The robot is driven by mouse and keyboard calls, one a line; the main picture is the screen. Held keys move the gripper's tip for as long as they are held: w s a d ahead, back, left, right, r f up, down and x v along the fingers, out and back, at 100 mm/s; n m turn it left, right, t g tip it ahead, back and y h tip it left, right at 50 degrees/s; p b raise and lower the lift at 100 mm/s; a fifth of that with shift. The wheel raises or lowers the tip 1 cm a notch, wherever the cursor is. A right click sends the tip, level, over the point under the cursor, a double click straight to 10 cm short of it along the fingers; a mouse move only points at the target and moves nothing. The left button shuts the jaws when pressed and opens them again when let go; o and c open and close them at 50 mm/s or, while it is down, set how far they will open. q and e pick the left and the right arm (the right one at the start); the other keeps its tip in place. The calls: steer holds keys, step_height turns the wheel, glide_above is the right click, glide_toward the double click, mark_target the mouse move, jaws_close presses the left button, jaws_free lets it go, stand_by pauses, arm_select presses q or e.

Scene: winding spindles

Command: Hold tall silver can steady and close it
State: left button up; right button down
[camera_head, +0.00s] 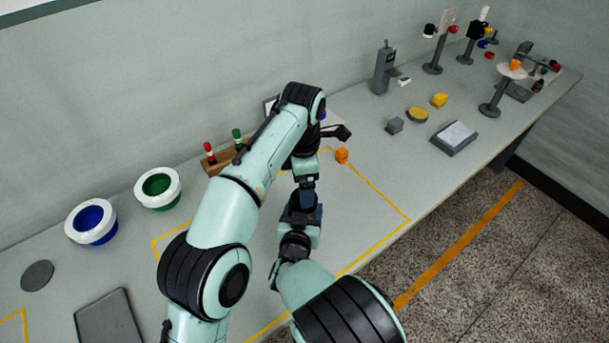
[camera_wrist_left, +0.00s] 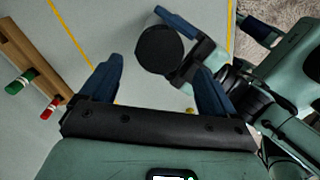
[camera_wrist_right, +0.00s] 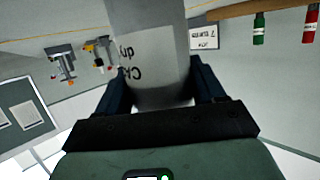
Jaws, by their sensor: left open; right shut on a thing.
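The tall silver can (camera_wrist_right: 155,45) stands between the fingers of my right gripper (camera_wrist_right: 158,75) in the right wrist view; the gripper is shut on it. Its pale label shows upside-down dark lettering. From above, in the left wrist view, a dark round top (camera_wrist_left: 159,50) shows beside blue fingers of my right gripper; I cannot tell whether it is a lid or a dark opening. My left gripper (camera_wrist_left: 157,72) is open and empty, its fingers pointing toward the dark top and apart from it. In the head view my arms hide the can.
A wooden rack with red and green capped pieces (camera_head: 237,136) stands behind my left arm. Blue (camera_head: 91,220) and green (camera_head: 158,187) bowls stand at left. Several stands and blocks occupy the far right.

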arm_select(q)
steer(key=n, duration=0.2)
steer(key=r+n, duration=0.1)
steer(key=n, duration=0.1)
steer(key=shift+n, duration=0.3)
steer(key=n, duration=0.1)
steer(key=r+n, duration=0.1)
steer(key=n, duration=0.3)
steer(key=shift+d+r, duration=0.25)
steer(key=shift+r, duration=0.1)
steer(key=shift+f, duration=0.1)
glide_above(311, 216)
steer(key=w+a, duration=0.2)
steer(key=shift+w+d+f, duration=0.1)
steer(key=shift+f, duration=1.85)
steer(key=shift+w+d+f, duration=0.1)
steer(key=shift+f, duration=1.85)
steer(key=c, duration=1.1)
steer(key=m, duration=0.6)
steer(key=shift+s+d+m, duration=0.15)
steer(key=shift+m, duration=0.15)
steer(key=o, duration=1.2)
steer(key=shift+c, duration=0.2)
